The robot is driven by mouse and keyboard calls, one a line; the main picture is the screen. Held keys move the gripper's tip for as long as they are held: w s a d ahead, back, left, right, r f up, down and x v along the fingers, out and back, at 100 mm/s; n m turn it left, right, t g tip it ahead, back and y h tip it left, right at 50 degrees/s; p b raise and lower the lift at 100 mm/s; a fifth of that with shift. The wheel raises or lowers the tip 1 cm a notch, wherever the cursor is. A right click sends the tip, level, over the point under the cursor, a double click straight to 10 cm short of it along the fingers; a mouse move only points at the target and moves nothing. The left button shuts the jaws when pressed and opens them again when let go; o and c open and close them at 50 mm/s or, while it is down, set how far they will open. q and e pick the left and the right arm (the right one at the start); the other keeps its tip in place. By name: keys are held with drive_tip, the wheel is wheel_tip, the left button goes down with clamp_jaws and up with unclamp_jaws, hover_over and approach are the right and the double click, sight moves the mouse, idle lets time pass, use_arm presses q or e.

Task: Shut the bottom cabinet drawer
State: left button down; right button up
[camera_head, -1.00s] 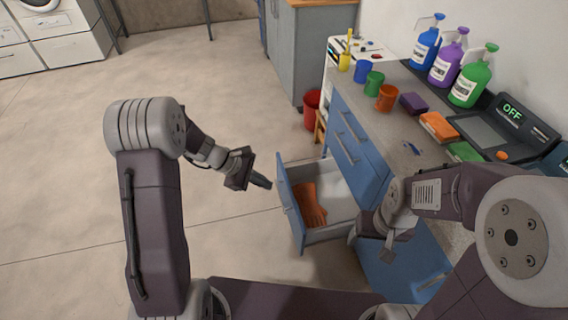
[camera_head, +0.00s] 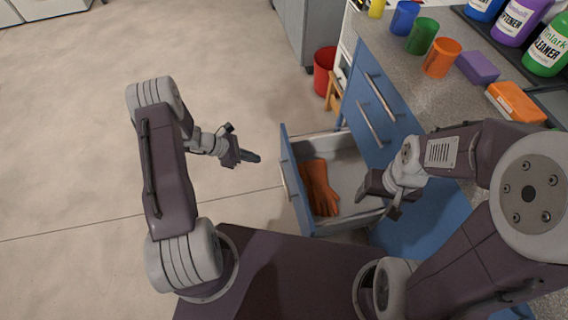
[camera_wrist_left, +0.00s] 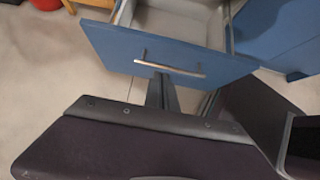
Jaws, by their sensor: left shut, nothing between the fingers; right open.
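The bottom drawer (camera_head: 300,185) of the blue cabinet is pulled out, with its blue front facing left and an orange glove (camera_head: 319,187) lying inside. Its front and bar handle also show in the left wrist view (camera_wrist_left: 165,50). My left gripper (camera_head: 255,158) is shut and empty, a short way left of the drawer front, apart from it in the head view. In the left wrist view its fingers (camera_wrist_left: 161,92) point toward the handle. My right gripper (camera_head: 376,200) is open, by the right side of the drawer; its fingertips are partly hard to make out.
Two closed blue drawers (camera_head: 368,112) sit above, under a grey countertop (camera_head: 448,95) with cups, sponges and spray bottles. A red bucket (camera_head: 325,72) and a small wooden stool (camera_head: 335,93) stand beyond the drawer. The floor to the left is clear.

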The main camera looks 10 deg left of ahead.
use_arm(q)
drive_tip(key=b, duration=0.5)
approach(291, 164)
drive_tip(key=x, duration=0.5)
drive_tip(key=shift+s+a+f, duration=0.2)
drive_tip(key=shift+a+f, duration=0.05)
drive_tip(key=shift+w+d+r, duration=0.15)
drive_tip(key=shift+w+d, duration=0.05)
drive_tip(key=shift+d, duration=0.3)
use_arm(e)
drive_tip(key=shift+w+f, duration=0.1)
drive_tip(key=shift+f, duration=2.45)
use_arm(q)
drive_tip(key=shift+d, duration=0.1)
